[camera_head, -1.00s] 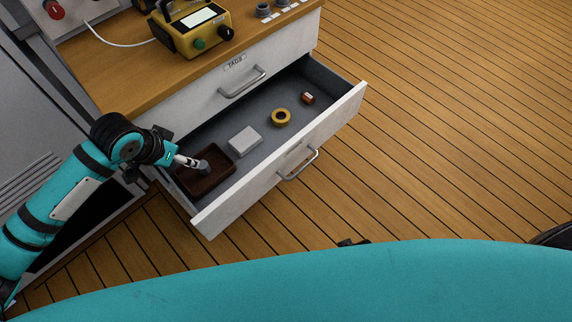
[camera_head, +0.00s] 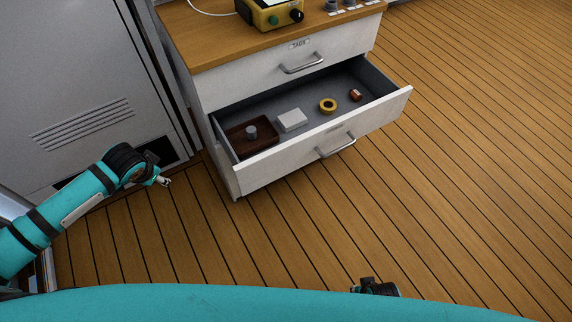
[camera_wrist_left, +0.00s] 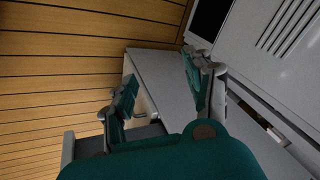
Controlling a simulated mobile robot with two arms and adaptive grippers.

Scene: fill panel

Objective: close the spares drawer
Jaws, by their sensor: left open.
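The spares drawer, the lower drawer (camera_head: 290,160) of the white cabinet, stands pulled well out in the head view. Its front has a silver bar handle (camera_head: 337,146). Inside lie a brown tray (camera_head: 262,141) with a grey cylinder (camera_head: 251,132) in it, a pale box (camera_head: 292,120), a yellow ring (camera_head: 328,105) and a small orange-brown piece (camera_head: 355,95). My left gripper (camera_head: 165,181) is left of the drawer, apart from it. Its spread fingers are empty in the left wrist view (camera_wrist_left: 162,86). A dark part at the bottom may be my right gripper (camera_head: 376,287), mostly hidden.
The closed upper drawer (camera_head: 285,72), labelled TAGS, is above. A yellow device (camera_head: 270,14) stands on the wooden top (camera_head: 205,35). A grey vented locker (camera_head: 75,80) is at the left. Open plank floor (camera_head: 450,160) lies in front and right.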

